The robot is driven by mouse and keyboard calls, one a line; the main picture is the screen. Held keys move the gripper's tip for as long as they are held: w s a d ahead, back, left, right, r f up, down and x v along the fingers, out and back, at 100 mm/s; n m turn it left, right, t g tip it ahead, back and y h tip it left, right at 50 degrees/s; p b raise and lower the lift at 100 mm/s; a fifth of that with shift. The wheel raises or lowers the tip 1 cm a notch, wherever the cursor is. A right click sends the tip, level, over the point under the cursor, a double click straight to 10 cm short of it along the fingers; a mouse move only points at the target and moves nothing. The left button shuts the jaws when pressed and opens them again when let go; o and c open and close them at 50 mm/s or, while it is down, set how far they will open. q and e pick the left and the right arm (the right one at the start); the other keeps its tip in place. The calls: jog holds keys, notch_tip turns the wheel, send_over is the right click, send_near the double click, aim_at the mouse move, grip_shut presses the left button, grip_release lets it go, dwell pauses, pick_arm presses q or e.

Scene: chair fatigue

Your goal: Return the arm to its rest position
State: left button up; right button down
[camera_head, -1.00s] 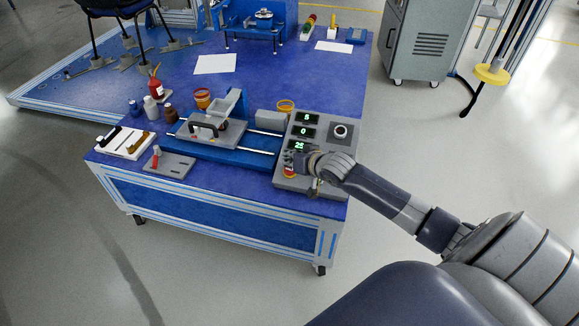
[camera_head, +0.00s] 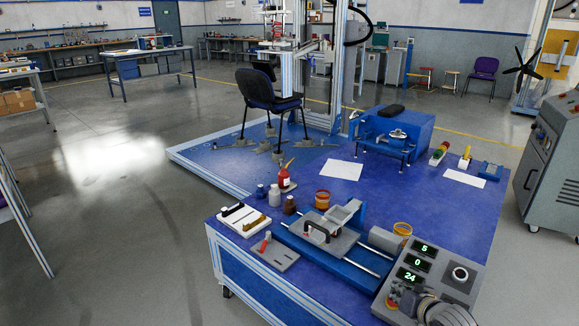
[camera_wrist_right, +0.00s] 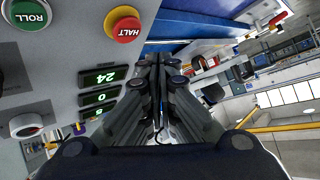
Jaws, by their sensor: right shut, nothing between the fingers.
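My right gripper (camera_head: 408,301) is at the bottom edge of the head view, over the front of the grey control panel (camera_head: 432,252). In the right wrist view my right gripper (camera_wrist_right: 157,68) is shut, its dark fingers together with nothing between them. Beside the fingers are the red HALT button (camera_wrist_right: 123,24) on its yellow collar and the green ROLL button (camera_wrist_right: 22,14). The fingers appear apart from both buttons. The panel's green displays (camera_head: 417,262) read 5, 0 and 24. Most of my right arm is out of view. My left gripper is not in view.
The blue table (camera_head: 330,188) carries a rail fixture (camera_head: 325,250), a white tray (camera_head: 244,219), a red bottle (camera_head: 284,181) and orange rings. A chair (camera_head: 266,92) stands on the platform behind. A grey cabinet (camera_head: 552,165) stands at right. Open floor lies left.

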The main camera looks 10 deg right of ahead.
jog(key=s+a+f+n+g, duration=0.35)
jog(key=s+a+f, duration=0.65)
jog(key=s+f, duration=0.4)
jog(key=s+a+f+n+g, duration=0.1)
jog(key=s+a+f+g, duration=0.25)
jog(key=s, duration=0.55)
jog(key=s+a+f+n+g, duration=0.1)
jog(key=s+a+f+g, duration=0.2)
jog(key=s, duration=0.6)
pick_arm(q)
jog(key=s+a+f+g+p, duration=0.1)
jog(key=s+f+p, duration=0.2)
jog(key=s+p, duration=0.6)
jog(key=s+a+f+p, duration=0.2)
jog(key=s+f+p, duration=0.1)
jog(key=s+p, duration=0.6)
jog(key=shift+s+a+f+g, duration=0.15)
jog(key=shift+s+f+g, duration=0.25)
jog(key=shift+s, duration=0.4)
pick_arm(e)
jog(key=s+d+f, duration=0.1)
jog(key=s+f, duration=0.2)
jog(key=s, duration=0.6)
jog(key=s+d+f, duration=0.1)
jog(key=s+f, duration=0.2)
jog(key=s, duration=0.7)
jog(key=shift+s+d+f+n, duration=0.25)
jog(key=shift+f+n, duration=0.1)
